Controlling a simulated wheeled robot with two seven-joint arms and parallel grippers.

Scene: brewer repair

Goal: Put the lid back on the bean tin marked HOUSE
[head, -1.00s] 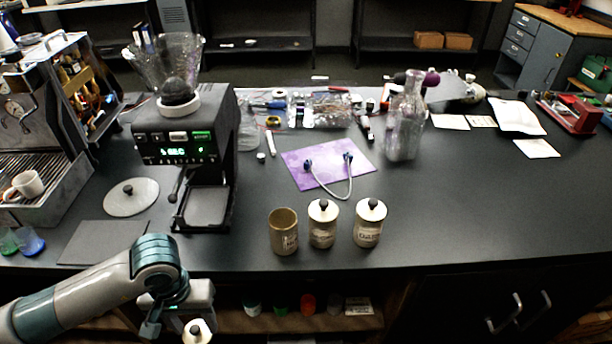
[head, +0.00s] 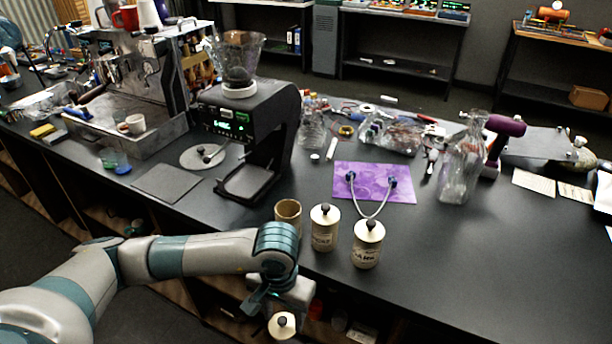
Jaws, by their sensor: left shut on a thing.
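An open tan tin (head: 288,212) without a lid stands at the front edge of the counter, its lower part hidden behind my left wrist. Its label is hidden, so I cannot read HOUSE on it. Beside it stand a lidded middle tin (head: 325,230) and a lidded right tin (head: 367,247), both cream with dark knobs; the right label seems to read DARK. My left gripper (head: 280,311) is shut on a cream lid with a dark knob (head: 283,326), in front of and below the counter edge, apart from the tins. My right gripper is not in view.
The black grinder (head: 250,140) stands behind and left of the tins. A purple mat (head: 374,183) with a curved tube (head: 372,212) lies behind them, and a glass bottle (head: 463,165) stands to the right. The counter right of the tins is clear.

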